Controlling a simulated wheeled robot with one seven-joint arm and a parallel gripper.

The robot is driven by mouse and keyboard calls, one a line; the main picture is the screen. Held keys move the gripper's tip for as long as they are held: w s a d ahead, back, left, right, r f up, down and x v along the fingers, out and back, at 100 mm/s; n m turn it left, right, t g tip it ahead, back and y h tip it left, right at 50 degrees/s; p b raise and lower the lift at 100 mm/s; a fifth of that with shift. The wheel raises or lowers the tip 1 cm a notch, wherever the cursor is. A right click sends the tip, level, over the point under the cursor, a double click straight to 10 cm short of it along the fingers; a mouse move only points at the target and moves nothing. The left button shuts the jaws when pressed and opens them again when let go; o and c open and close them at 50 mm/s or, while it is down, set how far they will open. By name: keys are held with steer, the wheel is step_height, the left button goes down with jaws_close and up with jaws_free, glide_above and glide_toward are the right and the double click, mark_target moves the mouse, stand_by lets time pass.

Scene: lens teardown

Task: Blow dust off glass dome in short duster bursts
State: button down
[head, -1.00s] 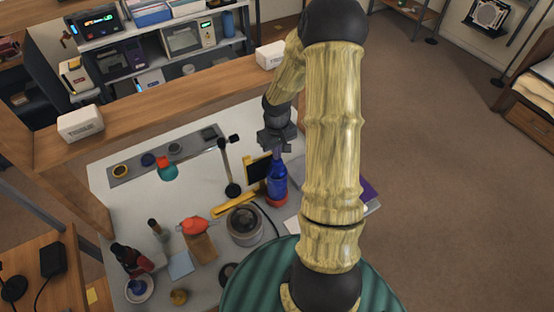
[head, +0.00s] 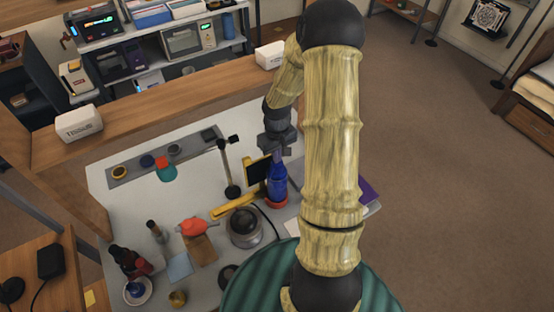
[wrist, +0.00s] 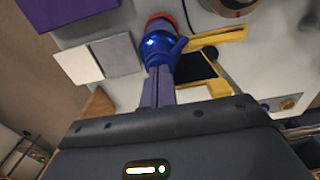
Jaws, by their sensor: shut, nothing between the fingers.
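A blue bottle-like thing (head: 277,182) with a red base stands upright on the bench, and it also shows in the wrist view (wrist: 158,46). My gripper (head: 281,153) is at its top. In the wrist view my grey fingers (wrist: 159,84) are together, reaching to the blue thing's near end; whether they touch it I cannot tell. A round grey holder with a glassy domed top (head: 244,222) sits to the left and nearer. A red-orange bulb-shaped thing (head: 193,227) lies further left. No dust can be made out on the dome.
A yellow bar (head: 233,207) lies between the dome and a small black stand (head: 231,190). A dark yellow-edged panel (head: 257,169) is close left of the blue thing. Books (head: 369,191) lie to the right. The white bench's left-middle (head: 135,205) is clear.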

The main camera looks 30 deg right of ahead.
stand_by(0.5)
steer(key=shift+r+p, duration=1.35)
steer(key=shift+r, duration=0.15)
steer(key=shift+r, duration=0.1)
step_height(320, 180, up, 5)
steer(key=p, duration=0.4)
stand_by(0.8)
steer(key=s+a+r+t+b, duration=0.1)
steer(key=s+a+r+b, duration=0.1)
steer(key=s+a+b, duration=0.2)
steer(key=s+a+r+t+b, duration=0.1)
steer(key=s+a+r+b, duration=0.1)
steer(key=s+a+b, duration=0.3)
steer(key=s+a, duration=0.3)
steer(key=a, duration=0.1)
steer(key=shift+s+a+r+t, duration=0.3)
